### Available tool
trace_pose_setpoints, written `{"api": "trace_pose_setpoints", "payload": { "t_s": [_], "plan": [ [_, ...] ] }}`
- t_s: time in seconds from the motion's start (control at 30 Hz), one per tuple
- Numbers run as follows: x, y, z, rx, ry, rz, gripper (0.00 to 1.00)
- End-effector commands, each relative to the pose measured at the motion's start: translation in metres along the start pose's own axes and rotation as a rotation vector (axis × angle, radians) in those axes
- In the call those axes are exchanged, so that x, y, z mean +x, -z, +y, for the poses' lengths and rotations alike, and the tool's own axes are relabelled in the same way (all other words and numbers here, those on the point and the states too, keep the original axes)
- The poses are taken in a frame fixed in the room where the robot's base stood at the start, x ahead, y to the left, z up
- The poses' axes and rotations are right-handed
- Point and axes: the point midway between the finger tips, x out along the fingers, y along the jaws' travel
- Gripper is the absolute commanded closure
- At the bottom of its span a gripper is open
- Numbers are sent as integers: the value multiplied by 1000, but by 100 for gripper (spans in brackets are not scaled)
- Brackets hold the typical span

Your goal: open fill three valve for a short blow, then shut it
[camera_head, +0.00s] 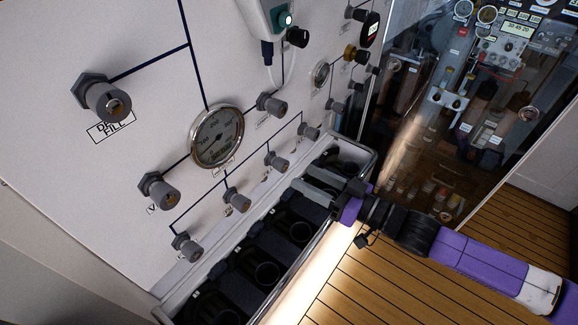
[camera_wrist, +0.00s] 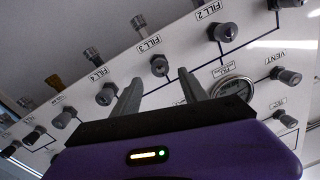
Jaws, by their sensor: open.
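The fill three valve is a small grey knob (camera_wrist: 159,66) on the white panel, next to its FILL 3 label (camera_wrist: 148,43) in the wrist view. In the head view it appears to be the third knob (camera_head: 277,161) in the slanting lower row; its label is too small to read. My gripper (camera_wrist: 160,78) is open and empty. In the wrist view the knob shows between the two fingertips, seemingly beyond them. In the head view my gripper (camera_head: 306,179) stands in front of the panel, right of and below that knob, apart from it.
The FILL 2 knob (camera_wrist: 224,33) and FILL 4 knob (camera_wrist: 105,95) flank it. A round gauge (camera_head: 217,137) sits higher on the panel. Below the knobs runs a metal-railed trough (camera_head: 158,300) with dark round holders. Wooden floor (camera_head: 380,285) lies to the right.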

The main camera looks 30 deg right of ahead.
Motion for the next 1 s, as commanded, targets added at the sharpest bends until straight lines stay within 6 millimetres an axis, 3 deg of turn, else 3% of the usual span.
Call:
{"api": "trace_pose_setpoints", "payload": {
  "t_s": [0.2,0.33,0.77,1.0],
  "plan": [
    [36,1,-3,0,3,0,49],
    [50,1,-2,-1,2,-1,49],
    [60,0,0,-3,0,-1,49],
    [59,0,0,-3,0,-1,94]
  ]
}}
